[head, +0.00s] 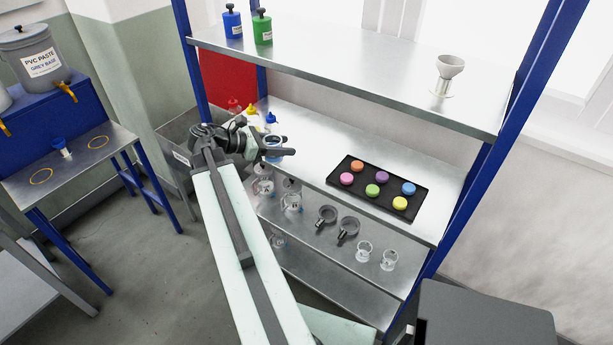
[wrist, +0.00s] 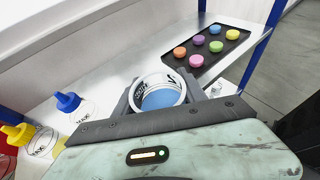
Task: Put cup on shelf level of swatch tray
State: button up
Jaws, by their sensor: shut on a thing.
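My gripper (head: 282,152) is shut on a white cup (wrist: 158,92) with blue inside, dark lettering and an open top. The cup also shows in the head view (head: 273,148), partly hidden by my gripper. It is held at the left part of the middle shelf (head: 310,160); I cannot tell whether it touches the surface. The black swatch tray (head: 385,205) lies on that same shelf to the right, with several coloured round swatches on it. The tray also shows in the wrist view (wrist: 238,40), beyond the cup.
Bottles with blue (wrist: 68,102) and yellow (wrist: 17,134) caps stand left of my gripper on the middle shelf. Clear jars stand on the lower shelf (head: 325,270). Bare shelf lies between cup and tray.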

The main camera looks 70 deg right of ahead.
jog(key=f, duration=0.1)
jog(key=w+f+b, duration=0.1)
jog(key=f, duration=0.1)
jog(key=f+b, duration=0.1)
jog(key=shift+w+a+f, duration=0.15)
jog(key=shift+w, duration=0.25)
jog(key=shift+s+d, duration=0.25)
jog(key=shift+d, duration=0.05)
jog(key=b, duration=0.1)
send_over(316, 155)
jog(key=a, duration=0.1)
jog(key=shift+w+f, duration=0.35)
jog(key=shift+f, duration=0.2)
jog(key=shift+s+d, duration=0.3)
jog(key=shift+d, duration=0.15)
notch_tip(316, 155, down, 4)
jog(key=b, duration=0.4)
jog(key=o, duration=1.5)
jog(key=shift+c, duration=0.2)
jog(key=shift+r, duration=0.15)
